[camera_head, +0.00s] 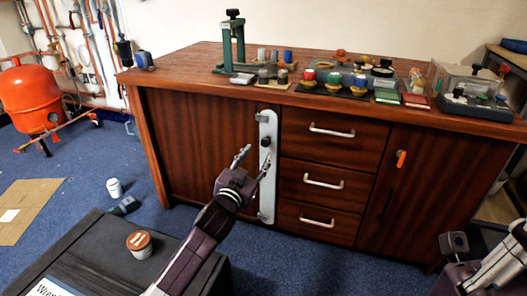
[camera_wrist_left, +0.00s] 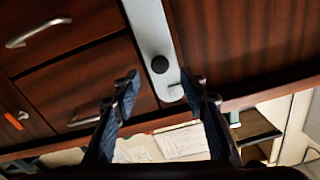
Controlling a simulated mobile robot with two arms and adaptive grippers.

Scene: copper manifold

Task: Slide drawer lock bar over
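The lock bar (camera_head: 267,185) is a pale grey upright strip on the cabinet front, between the left door panel and the drawers (camera_head: 325,182). It has a dark round knob (camera_head: 266,142) in its upper half. My left gripper (camera_head: 252,160) is open in front of the bar, its fingertips near the knob. In the left wrist view the bar (camera_wrist_left: 149,25) and knob (camera_wrist_left: 160,64) show between the two spread fingers (camera_wrist_left: 161,82). I cannot tell whether a finger touches the bar. My right gripper (camera_head: 455,244) is partly in view at the lower right, away from the cabinet.
The cabinet top (camera_head: 190,65) carries a green press (camera_head: 232,42), jars and small boxes. An orange tag (camera_head: 401,158) hangs on the right door. A black case (camera_head: 90,250) with a brown-lidded jar (camera_head: 139,243) stands in front. An orange tank (camera_head: 30,98) stands at left.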

